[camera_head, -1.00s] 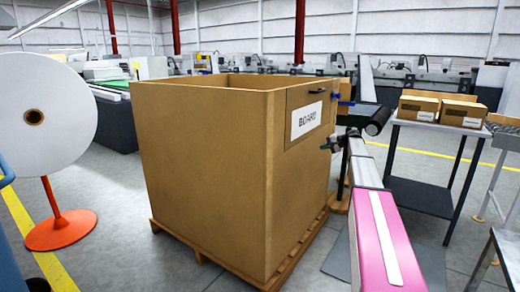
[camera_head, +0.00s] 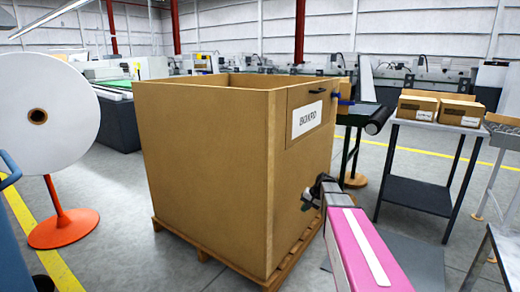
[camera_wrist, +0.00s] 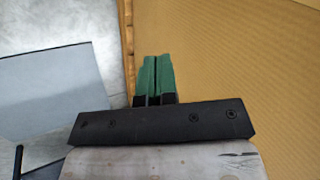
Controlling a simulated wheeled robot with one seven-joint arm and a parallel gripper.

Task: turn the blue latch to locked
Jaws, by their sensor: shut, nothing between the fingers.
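The blue latch (camera_head: 337,97) is a small blue piece at the upper right edge of the brown board bin (camera_head: 205,170), beside a hinged-looking panel with a dark handle and a white label (camera_head: 307,119). It is small in the head view, so I cannot tell its turn position. It is not in the wrist view. My gripper (camera_head: 307,204) is in front of the bin's right-hand face, well below the latch. In the wrist view my gripper's green fingertips (camera_wrist: 155,75) are together and empty, close to the bin's brown wall (camera_wrist: 235,60); contact is not clear.
The bin stands on a wooden pallet (camera_head: 183,245). To the right is a dark table (camera_head: 415,190) with cardboard boxes (camera_head: 437,107). A white roll on an orange stand (camera_head: 63,229) is at left. Grey floor lies between bin and table.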

